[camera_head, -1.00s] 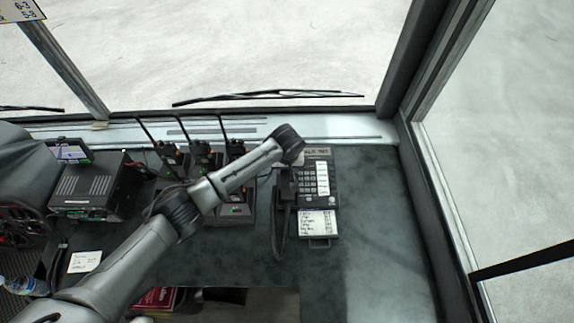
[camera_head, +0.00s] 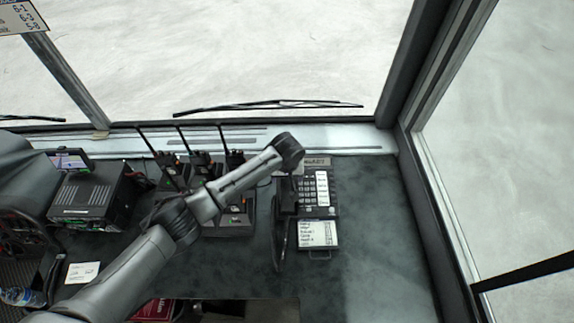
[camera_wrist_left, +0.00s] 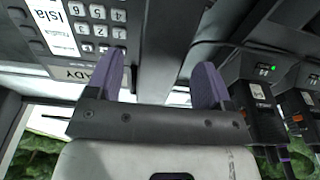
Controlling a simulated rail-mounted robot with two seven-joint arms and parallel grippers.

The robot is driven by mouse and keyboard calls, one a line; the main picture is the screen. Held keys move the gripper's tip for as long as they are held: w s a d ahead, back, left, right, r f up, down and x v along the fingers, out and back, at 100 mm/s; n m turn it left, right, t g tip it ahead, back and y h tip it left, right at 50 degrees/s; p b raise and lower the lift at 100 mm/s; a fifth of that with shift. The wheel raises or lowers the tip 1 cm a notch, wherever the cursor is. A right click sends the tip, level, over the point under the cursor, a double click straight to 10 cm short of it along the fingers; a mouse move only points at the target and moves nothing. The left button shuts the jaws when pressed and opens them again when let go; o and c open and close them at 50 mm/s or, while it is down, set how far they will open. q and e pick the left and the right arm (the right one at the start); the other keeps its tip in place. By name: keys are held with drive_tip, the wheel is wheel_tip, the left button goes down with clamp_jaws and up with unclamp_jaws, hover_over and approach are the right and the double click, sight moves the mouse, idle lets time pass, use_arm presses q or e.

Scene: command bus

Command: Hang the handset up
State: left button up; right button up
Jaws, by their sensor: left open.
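The desk phone (camera_head: 316,190), with a keypad and a paper list card, sits on the dark dash in the head view. Its keypad (camera_wrist_left: 95,25) shows at the upper left of the left wrist view. A dark curved piece (camera_head: 279,245), seemingly the handset, lies along the phone's left side. My left gripper (camera_head: 287,197) points down over that side, largely hidden by its own wrist. In the left wrist view its purple-padded fingers (camera_wrist_left: 160,68) stand apart, with a dark grey surface (camera_wrist_left: 165,30) beyond the gap. I cannot tell whether they touch it. My right gripper is out of view.
Several handheld radios (camera_head: 203,165) stand in a charger left of the phone, close to my left arm. A radio box (camera_head: 88,197) and small screen (camera_head: 68,158) are further left. The dash right of the phone is clear up to the window pillar (camera_head: 425,190).

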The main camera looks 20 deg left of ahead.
use_arm(q)
drive_tip(key=d+r+m+t, duration=0.1)
drive_tip(key=r+m+t, duration=0.25)
drive_tip(key=r, duration=0.65)
drive_tip(key=s+d+r+m+t+h, duration=0.1)
drive_tip(key=r+m+t, duration=0.25)
drive_tip(key=r, duration=0.65)
drive_tip(key=d+r+m+t, duration=0.2)
drive_tip(key=r+m, duration=0.2)
drive_tip(key=r, duration=0.5)
drive_tip(key=s+a+f+n+g+p, duration=0.1)
drive_tip(key=s+a+f+g+p, duration=0.1)
drive_tip(key=s+f, duration=0.6)
drive_tip(key=s+a+f+n+g+p, duration=0.1)
drive_tip(key=s+f, duration=0.7)
drive_tip(key=s, duration=1)
drive_tip(key=s+a+f+n+g+p, duration=0.2)
drive_tip(key=s+f, duration=0.6)
drive_tip(key=s, duration=0.5)
drive_tip(key=a+g, duration=0.1)
drive_tip(key=a, duration=0.1)
drive_tip(key=shift+a+f+g+p, duration=0.2)
drive_tip(key=shift+a+g+p, duration=0.1)
drive_tip(key=shift+a+g, duration=0.1)
